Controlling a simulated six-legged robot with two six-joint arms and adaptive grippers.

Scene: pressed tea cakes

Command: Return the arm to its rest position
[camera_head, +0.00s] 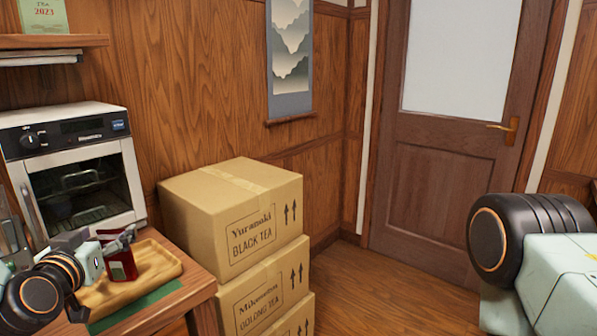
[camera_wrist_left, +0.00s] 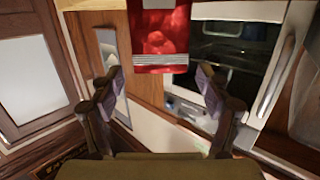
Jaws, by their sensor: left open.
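My left gripper (camera_head: 120,238) comes in from the left in the head view, low over the side table. It is open, and its two fingers stand apart in the left wrist view (camera_wrist_left: 158,82). A red packet or tin (camera_head: 121,265) is right beside the fingers, over the wooden tray (camera_head: 165,266). In the left wrist view the red thing (camera_wrist_left: 160,42) shows at the top, in line with the gap between the fingers; it has a pale lower edge. I cannot tell whether a finger touches it. My right gripper is not in view.
A toaster oven (camera_head: 128,172) stands behind the tray on the wooden table (camera_head: 190,287); a green mat (camera_head: 140,306) lies under the tray. Stacked tea cartons (camera_head: 225,215) stand just right of the table. Floor (camera_head: 385,285) before the door (camera_head: 440,185) is clear.

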